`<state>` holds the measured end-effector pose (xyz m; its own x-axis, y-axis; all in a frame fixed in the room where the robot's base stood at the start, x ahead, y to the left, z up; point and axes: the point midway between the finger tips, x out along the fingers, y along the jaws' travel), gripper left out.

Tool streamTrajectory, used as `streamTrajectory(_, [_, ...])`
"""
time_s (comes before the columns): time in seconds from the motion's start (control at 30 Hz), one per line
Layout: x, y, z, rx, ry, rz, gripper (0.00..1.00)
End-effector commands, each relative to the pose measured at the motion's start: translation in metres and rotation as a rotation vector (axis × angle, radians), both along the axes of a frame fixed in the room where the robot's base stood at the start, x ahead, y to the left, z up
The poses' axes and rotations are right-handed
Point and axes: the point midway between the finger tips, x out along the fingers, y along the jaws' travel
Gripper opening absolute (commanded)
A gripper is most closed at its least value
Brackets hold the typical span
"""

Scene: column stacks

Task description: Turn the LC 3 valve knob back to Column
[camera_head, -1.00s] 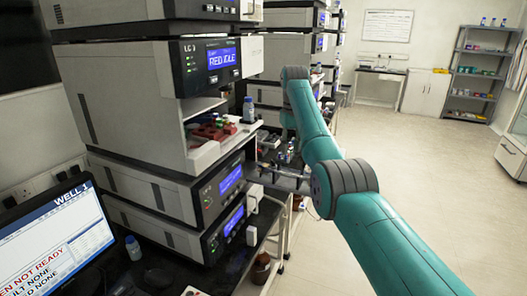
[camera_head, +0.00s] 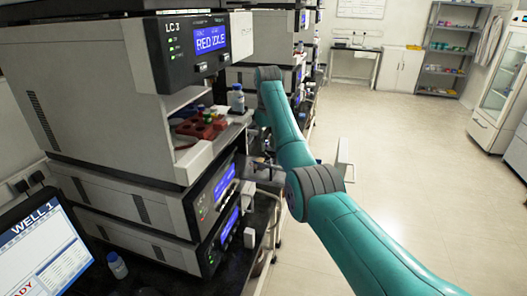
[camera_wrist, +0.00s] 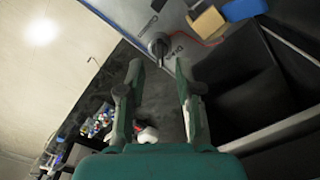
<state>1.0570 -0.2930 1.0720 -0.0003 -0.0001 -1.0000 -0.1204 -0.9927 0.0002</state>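In the wrist view, a dark round valve knob (camera_wrist: 159,45) sits on a grey panel (camera_wrist: 174,18) with small labels that I cannot read. My gripper (camera_wrist: 155,72) is open and empty, its two green fingers spread. The knob shows just beyond the fingertips, roughly between them; I cannot tell whether it touches either finger. In the head view, the LC 3 unit (camera_head: 172,70) stands in the near stack, and its blue screen (camera_head: 209,39) reads "RED IDLE". My gripper and the knob cannot be made out in the head view.
A tan block (camera_wrist: 207,24), a blue block (camera_wrist: 244,9) and a red line lie near the knob in the wrist view. A red vial rack (camera_head: 200,128) and a bottle (camera_head: 237,98) stand by the LC 3 stack. The floor (camera_head: 400,150) at right is clear.

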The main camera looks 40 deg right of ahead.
Motion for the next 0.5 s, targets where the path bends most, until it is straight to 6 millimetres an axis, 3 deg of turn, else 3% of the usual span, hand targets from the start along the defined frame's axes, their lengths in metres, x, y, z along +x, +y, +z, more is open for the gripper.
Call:
streamTrajectory(0.2, [-0.007, -0.005, -0.027, 0.000, 0.001, -0.002, 0.34])
streamTrajectory(0.5, [-0.009, -0.007, -0.035, 0.000, -0.001, -0.002, 0.34])
